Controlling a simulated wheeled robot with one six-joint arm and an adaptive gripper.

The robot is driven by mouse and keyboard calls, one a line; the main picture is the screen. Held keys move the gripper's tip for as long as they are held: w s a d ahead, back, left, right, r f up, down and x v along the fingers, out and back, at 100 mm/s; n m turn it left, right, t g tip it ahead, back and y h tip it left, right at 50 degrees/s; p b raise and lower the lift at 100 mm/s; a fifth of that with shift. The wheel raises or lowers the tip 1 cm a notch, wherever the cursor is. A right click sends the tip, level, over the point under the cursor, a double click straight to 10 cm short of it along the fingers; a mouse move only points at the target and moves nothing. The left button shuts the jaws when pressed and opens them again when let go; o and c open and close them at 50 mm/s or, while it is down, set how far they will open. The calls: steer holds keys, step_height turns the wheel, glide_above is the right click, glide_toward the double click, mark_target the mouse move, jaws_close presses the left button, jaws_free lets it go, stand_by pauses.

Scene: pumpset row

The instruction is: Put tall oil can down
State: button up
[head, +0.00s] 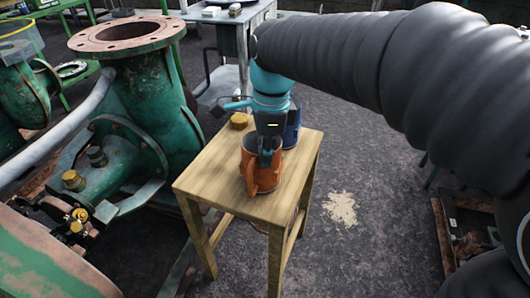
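A small wooden table (222,189) stands in the middle of the head view. An orange can (252,178) with a handle-like part at its front is upright at the middle of the tabletop. I cannot tell whether its base touches the wood. My gripper (267,153) points down at the top of the orange can, and its dark fingers overlap the can's rim. Whether the fingers are closed on the can is not clear. A blue can (293,130) stands just behind and to the right, partly hidden by my gripper. I cannot tell for certain which can is the tall oil can.
A small yellow-brass round piece (239,120) lies at the table's back left corner. A large green pump body with a rusty flange (127,33) stands close to the left. A grey desk (233,22) is behind. The table's front left is bare.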

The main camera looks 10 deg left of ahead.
steer(key=shift+o, duration=1.3)
step_height(320, 180, up, 12)
steer(key=p, duration=0.2)
steer(key=shift+w+d+r, duration=0.15)
steer(key=shift+w+d, duration=0.1)
steer(key=shift+d, duration=0.15)
steer(key=s+d+f+n+t, duration=0.2)
steer(key=s+d+f+n, duration=0.2)
steer(key=d, duration=0.4)
steer(key=s+d+f+n+t, duration=0.2)
steer(key=s+d+f+n, duration=0.2)
steer(key=d, duration=0.4)
steer(key=s+d+f+n+t, duration=0.2)
steer(key=s+d+f+n, duration=0.2)
steer(key=d, duration=0.5)
steer(key=shift+f+n+h, duration=0.3)
steer(key=shift+f+n, duration=0.05)
steer(key=shift+n, duration=0.55)
